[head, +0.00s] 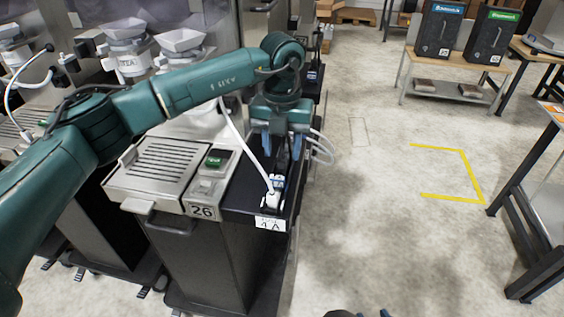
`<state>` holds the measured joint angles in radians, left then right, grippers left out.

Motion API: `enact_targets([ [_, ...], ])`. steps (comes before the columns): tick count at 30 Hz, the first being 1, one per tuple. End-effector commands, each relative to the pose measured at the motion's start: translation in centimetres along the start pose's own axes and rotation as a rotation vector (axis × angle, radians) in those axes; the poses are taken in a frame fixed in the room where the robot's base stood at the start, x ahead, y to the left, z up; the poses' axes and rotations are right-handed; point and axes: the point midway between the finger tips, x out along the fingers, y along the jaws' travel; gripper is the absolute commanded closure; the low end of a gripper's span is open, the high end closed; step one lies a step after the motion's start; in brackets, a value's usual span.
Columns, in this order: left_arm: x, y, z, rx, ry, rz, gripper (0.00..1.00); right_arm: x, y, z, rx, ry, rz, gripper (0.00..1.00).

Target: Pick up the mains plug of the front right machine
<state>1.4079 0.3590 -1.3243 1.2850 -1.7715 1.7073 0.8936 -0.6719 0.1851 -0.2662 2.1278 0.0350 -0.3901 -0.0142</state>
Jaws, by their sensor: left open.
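The front right machine (205,260) is a dark cabinet with a grilled metal tray on top and a plate marked 26. Its white mains plug (272,199) sits on the dark ledge at the machine's right side, near the front edge. A white cable rises from the plug towards the back left, passing behind my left arm. My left gripper (281,150) is open and points down over the ledge, behind and above the plug, apart from it. Small dark and blue tips at the bottom edge may belong to my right gripper (364,314); its jaws cannot be made out.
A small green-screened unit (216,160) stands beside the tray. A white label (270,224) hangs at the ledge's front. More machines stand at left and behind. The floor at right is open, with yellow markings (480,180); a shelf table (445,90) and a dark-framed table (520,215) lie beyond.

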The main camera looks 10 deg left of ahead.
Motion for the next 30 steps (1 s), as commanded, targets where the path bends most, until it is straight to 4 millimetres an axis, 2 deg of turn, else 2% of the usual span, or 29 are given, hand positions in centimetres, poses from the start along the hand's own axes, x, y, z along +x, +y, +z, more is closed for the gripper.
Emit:
enact_targets([
  [5,1.9,0.0,0.0,0.0,0.001,0.0,0.56,-0.1,0.1,-0.1,-0.006,-0.004,0.003,0.64],
  [12,2.0,0.0,0.0,0.0,-0.001,-0.001,0.56,0.0,0.1,0.3,-0.006,-0.012,0.003,0.64],
  [28,2.0,0.0,0.0,0.0,-0.001,0.0,1.0,0.0,0.0,-0.1,-0.005,-0.004,0.001,0.64],
  [30,2.0,0.0,0.0,0.0,-0.001,-0.001,1.0,-0.1,0.0,-0.2,-0.005,-0.001,0.001,0.64],
])
